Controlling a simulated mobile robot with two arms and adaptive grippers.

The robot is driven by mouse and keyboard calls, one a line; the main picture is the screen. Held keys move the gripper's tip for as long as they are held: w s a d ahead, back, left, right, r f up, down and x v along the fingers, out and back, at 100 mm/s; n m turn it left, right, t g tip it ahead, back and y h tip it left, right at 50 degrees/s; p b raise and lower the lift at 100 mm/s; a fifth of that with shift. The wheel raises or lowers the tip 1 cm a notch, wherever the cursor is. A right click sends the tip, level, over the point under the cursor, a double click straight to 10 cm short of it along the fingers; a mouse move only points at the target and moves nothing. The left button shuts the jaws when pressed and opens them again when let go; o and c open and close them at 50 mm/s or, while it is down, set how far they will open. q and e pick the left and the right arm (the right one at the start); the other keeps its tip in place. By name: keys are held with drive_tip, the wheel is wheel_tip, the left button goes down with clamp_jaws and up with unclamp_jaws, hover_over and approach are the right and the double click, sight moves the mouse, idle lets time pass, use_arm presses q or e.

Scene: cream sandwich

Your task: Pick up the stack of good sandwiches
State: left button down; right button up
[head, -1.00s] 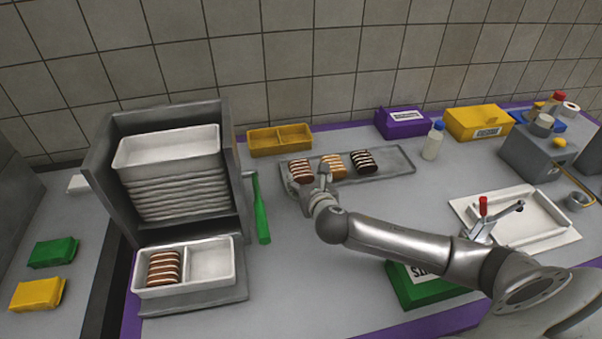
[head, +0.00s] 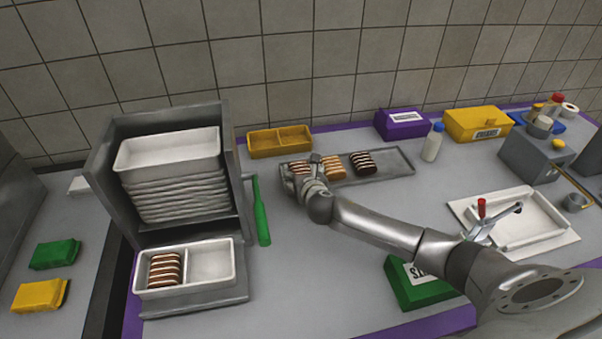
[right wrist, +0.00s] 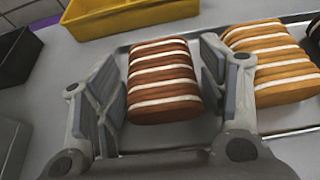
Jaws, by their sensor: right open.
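A reddish-brown stack of cream sandwiches (right wrist: 163,80) lies on the left part of a grey metal tray (head: 400,163). In the head view it is mostly hidden by my right gripper (head: 301,172). In the right wrist view my right gripper (right wrist: 162,72) is open, with one finger on each side of this stack. The right finger is very close to it; I cannot tell if they touch. Also on the tray are a tan stack (head: 334,167) and a dark brown stack (head: 363,162). My left gripper is not in view.
The tan stack (right wrist: 268,60) stands just right of the gripper's right finger. A yellow two-part bin (head: 280,142) is behind the tray. A white two-part tray (head: 210,262) holding brown sandwiches sits front left, with a green-handled tool (head: 261,212) nearby.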

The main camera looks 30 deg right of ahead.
drive_tip(key=shift+c, duration=0.2)
drive_tip(key=shift+f, duration=0.1)
drive_tip(key=c, duration=0.7)
